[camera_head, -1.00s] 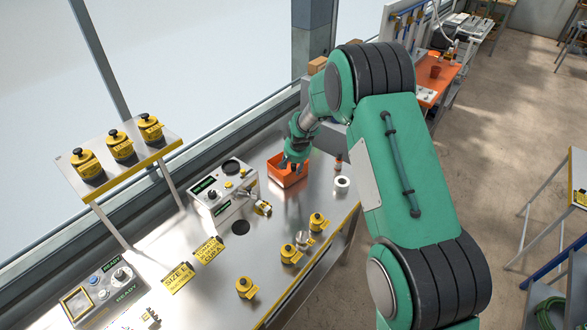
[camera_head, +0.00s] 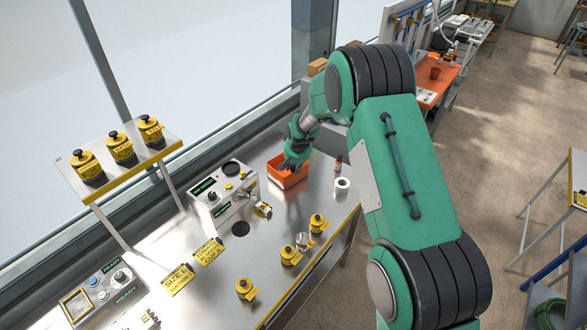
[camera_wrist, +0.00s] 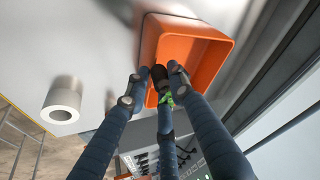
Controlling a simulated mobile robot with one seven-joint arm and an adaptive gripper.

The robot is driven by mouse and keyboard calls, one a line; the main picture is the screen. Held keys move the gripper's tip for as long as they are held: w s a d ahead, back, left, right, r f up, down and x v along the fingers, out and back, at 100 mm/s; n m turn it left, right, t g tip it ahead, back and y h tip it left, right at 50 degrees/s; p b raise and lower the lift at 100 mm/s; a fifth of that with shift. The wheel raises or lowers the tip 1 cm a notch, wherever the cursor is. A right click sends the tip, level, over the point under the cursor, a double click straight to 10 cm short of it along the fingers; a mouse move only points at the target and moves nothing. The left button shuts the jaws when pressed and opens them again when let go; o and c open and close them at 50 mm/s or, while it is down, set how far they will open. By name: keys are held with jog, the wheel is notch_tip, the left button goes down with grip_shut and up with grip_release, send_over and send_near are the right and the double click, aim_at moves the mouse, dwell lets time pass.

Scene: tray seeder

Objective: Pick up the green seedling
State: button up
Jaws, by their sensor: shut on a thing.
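My gripper (camera_wrist: 158,76) has its fingers closed around a small dark plug with green leaves, the green seedling (camera_wrist: 166,98). The fingers hide much of the seedling. The gripper is over the orange bin (camera_wrist: 212,32), with its fingertips at the bin's opening; I cannot tell whether the seedling touches the bin. In the head view my gripper (camera_head: 287,167) is at the orange bin (camera_head: 300,181) on the metal bench, and the seedling cannot be made out there.
A white ring (camera_head: 342,184) stands right of the bin; it also shows in the wrist view (camera_wrist: 63,99). A grey control box (camera_head: 215,192) is left of the bin. Several yellow-labelled weights (camera_head: 290,256) stand nearer on the bench (camera_head: 215,290). A window runs behind.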

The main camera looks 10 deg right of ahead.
aim_at(294, 166)
jog(key=shift+r, duration=0.15)
jog(key=shift+r, duration=0.5)
jog(key=shift+p+v, duration=0.3)
jog(key=shift+v, duration=0.95)
jog(key=s, duration=0.5)
jog(key=s+d+r, duration=0.1)
jog(key=s, duration=0.9)
jog(key=shift+d+r+p, duration=0.2)
jog(key=shift+d+p, duration=0.15)
jog(key=shift+d, duration=0.05)
jog(key=shift+c, duration=0.2)
jog(key=shift+s+d+m+b, duration=0.15)
jog(key=shift+m+b, duration=0.35)
jog(key=shift+b, duration=0.65)
jog(key=shift+r+h, duration=0.15)
jog(key=shift+h, duration=0.15)
jog(key=w, duration=0.5)
jog(key=w+a+f+b, duration=0.1)
jog(key=w, duration=0.9)
jog(key=shift+a+f, duration=0.2)
jog(key=shift+a, duration=0.2)
jog(key=shift+w, duration=0.15)
